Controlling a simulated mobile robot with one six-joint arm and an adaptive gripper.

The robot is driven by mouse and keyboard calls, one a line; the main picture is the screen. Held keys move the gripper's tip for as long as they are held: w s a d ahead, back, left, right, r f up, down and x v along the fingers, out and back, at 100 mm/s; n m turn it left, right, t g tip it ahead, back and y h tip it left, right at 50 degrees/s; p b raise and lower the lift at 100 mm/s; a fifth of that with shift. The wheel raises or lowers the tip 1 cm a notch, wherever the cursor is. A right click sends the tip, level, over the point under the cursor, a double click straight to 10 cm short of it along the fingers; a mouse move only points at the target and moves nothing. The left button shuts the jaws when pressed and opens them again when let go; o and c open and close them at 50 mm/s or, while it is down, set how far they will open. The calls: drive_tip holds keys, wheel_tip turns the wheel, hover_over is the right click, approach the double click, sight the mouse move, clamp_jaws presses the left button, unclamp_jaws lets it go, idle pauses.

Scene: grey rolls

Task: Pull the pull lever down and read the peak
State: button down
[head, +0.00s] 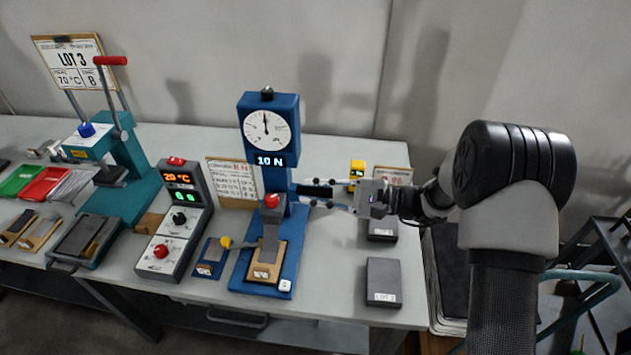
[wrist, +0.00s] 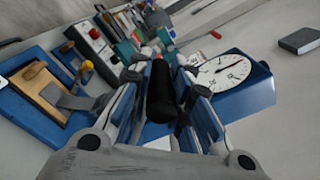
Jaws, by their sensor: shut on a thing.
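The blue pull tester (head: 279,175) stands mid-table, with a round white dial (head: 267,130) whose needle points about straight up and a display (head: 270,160) reading 10 N. My gripper (head: 303,190) reaches in from the right beside the column, with its fingers shut on the pull lever's black handle (wrist: 162,95). The handle shows between both fingers in the wrist view. A red knob (head: 271,200) is at the column's front. Below it a grey strip (head: 270,240) rises from a tan block (head: 262,272) on the blue base. The lever's joint is hidden.
A control box (head: 173,225) showing 20 °C and a teal press (head: 125,170) stand to the left. A yellow device (head: 357,168) is behind my gripper. Dark blocks (head: 383,282) lie at the right, with bare tabletop between them and the tester.

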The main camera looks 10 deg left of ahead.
drive_tip(key=s+f+b, duration=0.1)
drive_tip(key=s+f, duration=0.3)
drive_tip(key=f, duration=0.2)
drive_tip(key=shift+s+d+m+g, duration=0.15)
drive_tip(key=shift+s+m+g, duration=0.15)
drive_tip(key=shift+s, duration=0.1)
drive_tip(key=c, duration=1.5)
unclamp_jaws()
drive_tip(key=shift+r, duration=0.1)
drive_tip(key=shift+o, duration=0.3)
drive_tip(key=shift+r, duration=0.1)
drive_tip(key=shift+w, duration=0.15)
drive_tip(key=shift+r, duration=0.1)
